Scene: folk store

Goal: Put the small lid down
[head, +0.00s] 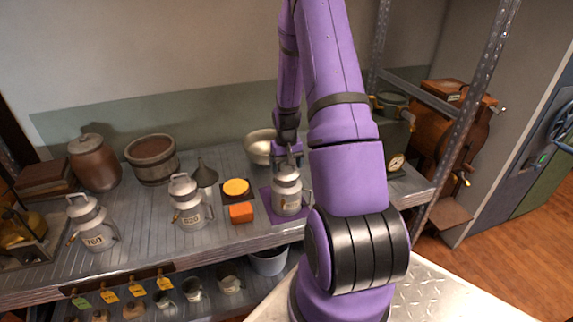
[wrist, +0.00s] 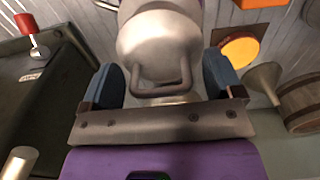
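A grey metal can (head: 288,196) stands upright on a purple mat (head: 266,199) on the shelf. The small lid (wrist: 158,42), a pale metal dome with a looped handle (wrist: 160,86), is at the top of this can; its seam with the can is hidden. My gripper (wrist: 165,82) reaches down over it, also seen in the head view (head: 288,160). Its two blue fingers stand wide apart on either side of the handle, with gaps beside it. Whether a fingertip touches the dome's side is unclear.
Cans marked 820 (head: 188,205) and 760 (head: 92,225) stand to the left. An orange block (head: 241,213), a yellow disc (head: 236,187) and a funnel (head: 205,175) are nearby. A pale bowl (head: 259,146) sits behind. A green box with a gauge (head: 396,140) stands right.

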